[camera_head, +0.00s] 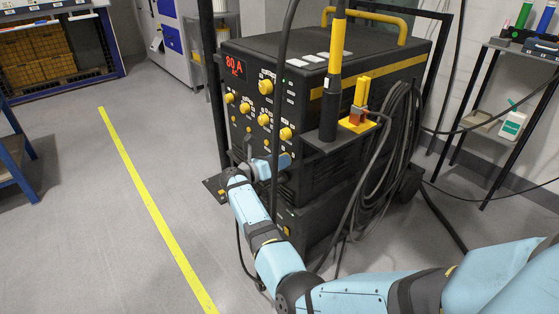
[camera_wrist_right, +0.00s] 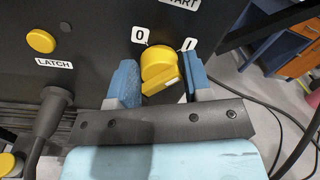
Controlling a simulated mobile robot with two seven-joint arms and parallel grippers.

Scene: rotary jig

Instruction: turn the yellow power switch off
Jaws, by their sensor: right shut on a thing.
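The yellow power switch (camera_wrist_right: 158,66) is a round knob with a raised grip bar on a black panel, with marks 0 and I above it. In the right wrist view, my right gripper (camera_wrist_right: 160,74) has one blue finger on each side of the switch and is shut on it. The bar sits slanted, with a pale line along it; I cannot tell which mark it points to. In the head view, my right gripper (camera_head: 284,162) is at the lower front of the black welding machine (camera_head: 312,190) and hides the switch. The machine's red display (camera_head: 235,65) reads 80 A AC. My left gripper is out of view.
A yellow LATCH button (camera_wrist_right: 41,41) and a dark cable plug (camera_wrist_right: 45,115) are left of the switch. A torch (camera_head: 332,75) stands in a side holder, with coiled cables (camera_head: 385,150) at right. The floor left of the machine is clear.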

